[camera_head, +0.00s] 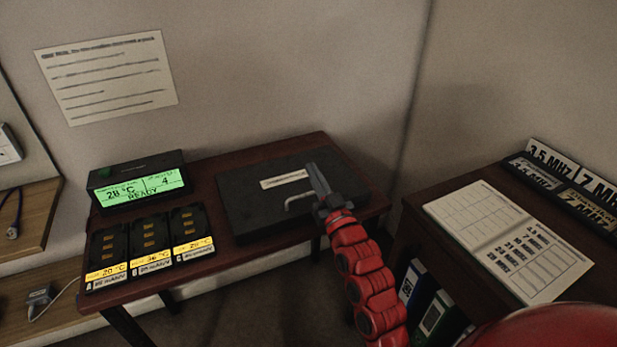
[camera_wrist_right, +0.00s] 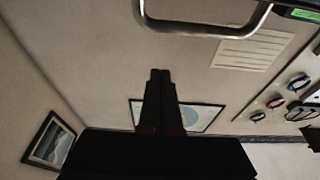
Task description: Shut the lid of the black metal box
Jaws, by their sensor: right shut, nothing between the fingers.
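The black metal box (camera_head: 250,198) sits on the dark red-brown table in the head view. Its lid lies flat, with a white label (camera_head: 286,180) on top; no gap under it is visible. A bent metal handle (camera_head: 299,200) sticks out near the front, and it also shows at the top of the right wrist view (camera_wrist_right: 205,29). My right gripper (camera_head: 314,172) is over the right part of the box, close to the handle. It is shut and empty, fingers together in the wrist view (camera_wrist_right: 160,72). I cannot tell whether it touches the lid. My left gripper is not in view.
A device with a lit green display (camera_head: 140,188) and several battery chargers (camera_head: 148,240) stand left of the box. A second table (camera_head: 440,240) on the right holds an open booklet (camera_head: 507,240) and number plates (camera_head: 572,185). The wall is close behind.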

